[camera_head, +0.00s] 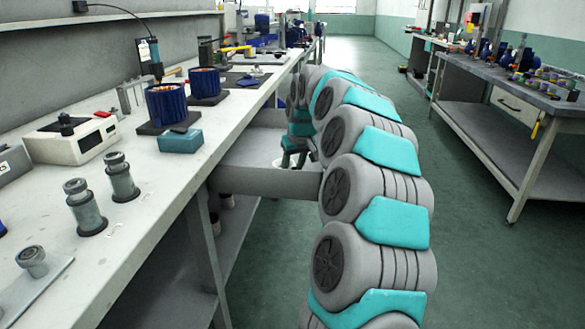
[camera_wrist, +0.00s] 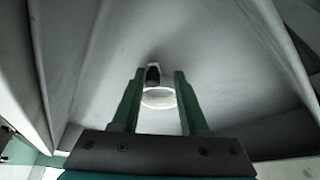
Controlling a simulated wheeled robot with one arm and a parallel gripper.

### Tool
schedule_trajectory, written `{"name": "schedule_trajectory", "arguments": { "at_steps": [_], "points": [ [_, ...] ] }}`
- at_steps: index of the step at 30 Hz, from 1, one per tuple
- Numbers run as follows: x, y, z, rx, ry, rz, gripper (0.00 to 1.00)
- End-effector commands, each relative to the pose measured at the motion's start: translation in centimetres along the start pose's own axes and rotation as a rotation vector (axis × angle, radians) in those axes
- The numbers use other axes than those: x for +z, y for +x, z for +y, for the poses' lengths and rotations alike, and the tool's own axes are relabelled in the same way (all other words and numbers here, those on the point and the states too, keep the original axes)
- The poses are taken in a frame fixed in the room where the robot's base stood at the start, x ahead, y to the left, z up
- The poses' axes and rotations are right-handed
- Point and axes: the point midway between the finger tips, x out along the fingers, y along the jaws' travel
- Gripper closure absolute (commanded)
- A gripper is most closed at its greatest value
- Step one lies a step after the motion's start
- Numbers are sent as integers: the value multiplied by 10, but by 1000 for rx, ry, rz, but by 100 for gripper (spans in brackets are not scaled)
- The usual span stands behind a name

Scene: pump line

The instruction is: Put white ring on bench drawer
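The white ring (camera_wrist: 159,98) shows between the two green fingers of my gripper (camera_wrist: 159,73) in the wrist view. Its sides meet both fingers, with no clear gap, so my gripper appears shut on it. A small dark piece (camera_wrist: 153,75) shows just beyond the ring; I cannot tell whether it is attached. The bench drawer (camera_head: 265,183) is pulled out from the left bench in the head view. My gripper (camera_head: 293,158) is inside the drawer outline, near its front right corner. I cannot tell whether the ring touches the drawer floor.
The left bench (camera_head: 150,215) holds blue coil parts (camera_head: 166,105), a teal block (camera_head: 180,141), a white device (camera_head: 72,138) and metal fittings (camera_head: 121,178). My arm fills the middle aisle. Another bench (camera_head: 505,95) stands at the right. The green floor between is clear.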

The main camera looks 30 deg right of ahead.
Motion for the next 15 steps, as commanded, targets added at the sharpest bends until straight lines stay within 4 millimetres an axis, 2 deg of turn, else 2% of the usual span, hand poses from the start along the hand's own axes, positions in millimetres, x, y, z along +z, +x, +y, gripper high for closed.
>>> {"name": "schedule_trajectory", "arguments": {
  "at_steps": [9, 15],
  "points": [
    [0, -1, 0, 0, 0, -2, 50],
    [-1, -22, 0, 0, 0, -1, 50]
  ]
}}
